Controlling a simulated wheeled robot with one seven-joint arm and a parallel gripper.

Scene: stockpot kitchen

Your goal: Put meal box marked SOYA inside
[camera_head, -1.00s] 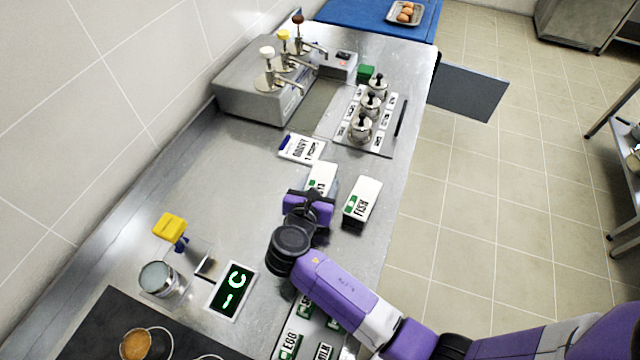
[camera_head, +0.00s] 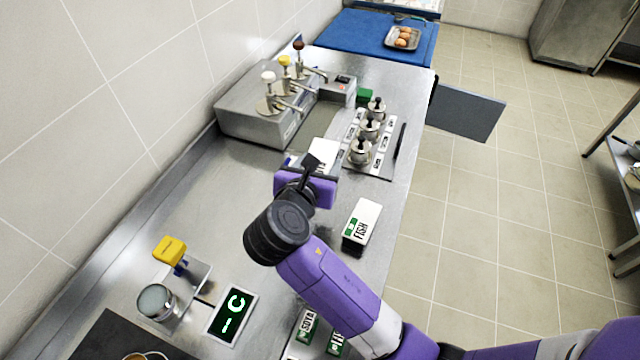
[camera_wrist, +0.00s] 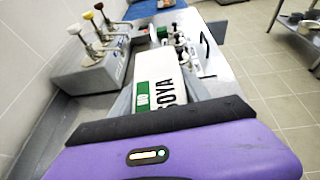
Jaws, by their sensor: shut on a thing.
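My gripper (camera_head: 309,181) is shut on a white meal box (camera_head: 323,154), which appears held above the counter. In the wrist view the box (camera_wrist: 160,72) shows a green label and black lettering that reads SOYA, partly cut off by the gripper's dark finger. In the head view my gripper hides the lower part of the box. A second white box marked FISH (camera_head: 362,221) stands on the counter to the right of my gripper, apart from it.
A steel dispenser with pumps (camera_head: 268,107) and a rack of small lidded pots (camera_head: 370,140) stand beyond the box. Green tags, one reading SOYA (camera_head: 307,323), lie at the near edge.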

